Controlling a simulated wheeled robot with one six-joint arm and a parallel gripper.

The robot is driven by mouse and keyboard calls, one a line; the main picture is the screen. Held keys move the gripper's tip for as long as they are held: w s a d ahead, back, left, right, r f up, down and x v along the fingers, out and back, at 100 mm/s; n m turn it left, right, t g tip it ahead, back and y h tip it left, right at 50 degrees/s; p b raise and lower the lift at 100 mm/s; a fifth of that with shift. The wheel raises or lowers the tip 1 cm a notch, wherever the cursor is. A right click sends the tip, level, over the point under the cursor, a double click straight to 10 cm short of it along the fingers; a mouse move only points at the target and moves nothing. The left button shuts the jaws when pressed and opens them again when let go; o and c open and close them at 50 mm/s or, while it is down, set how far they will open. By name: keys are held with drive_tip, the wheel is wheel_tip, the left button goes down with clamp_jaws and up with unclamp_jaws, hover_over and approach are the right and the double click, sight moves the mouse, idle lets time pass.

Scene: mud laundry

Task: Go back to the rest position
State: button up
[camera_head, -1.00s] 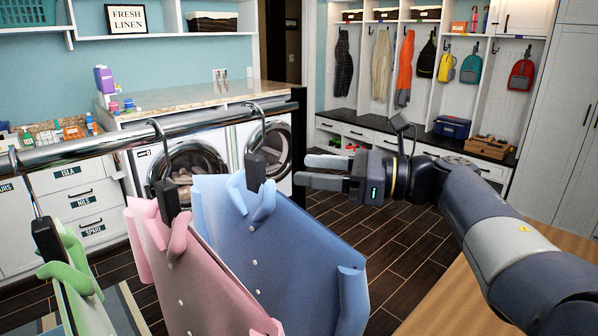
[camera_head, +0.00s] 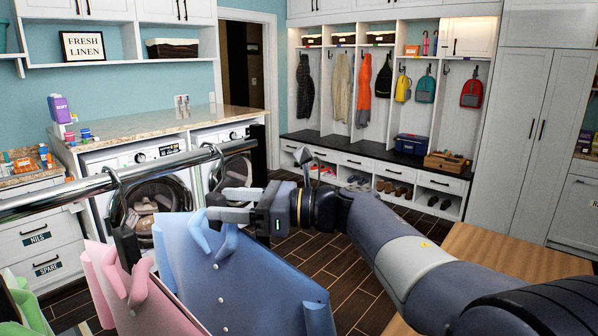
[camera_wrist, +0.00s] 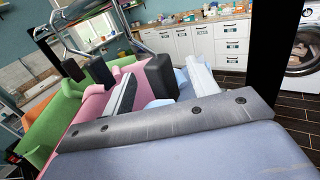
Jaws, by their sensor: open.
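My gripper (camera_head: 222,205) is open, at the rail just above the collar of a light blue shirt (camera_head: 240,285) in the head view. In the wrist view its two pale fingers show, the gripper (camera_wrist: 160,92) having a black hanger block (camera_wrist: 158,72) between them. I cannot tell if the fingers touch the block.
A chrome rail (camera_head: 70,195) carrying the hangers ends at a black post (camera_head: 259,155). Washing machines (camera_head: 140,200) stand behind it. A wooden surface (camera_head: 490,265) is at the lower right. Dark floor (camera_head: 340,275) lies open toward the bench (camera_head: 365,157).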

sight(216, 193)
drive_tip(key=a, duration=0.1)
drive_tip(key=a+p, duration=0.1)
drive_tip(key=a, duration=0.1)
drive_tip(key=shift+w+r, duration=0.15)
drive_tip(key=shift+r, duration=0.2)
drive_tip(key=shift+d+r+p, duration=0.2)
drive_tip(key=shift+r+p, duration=0.45)
drive_tip(key=shift+p, duration=0.2)
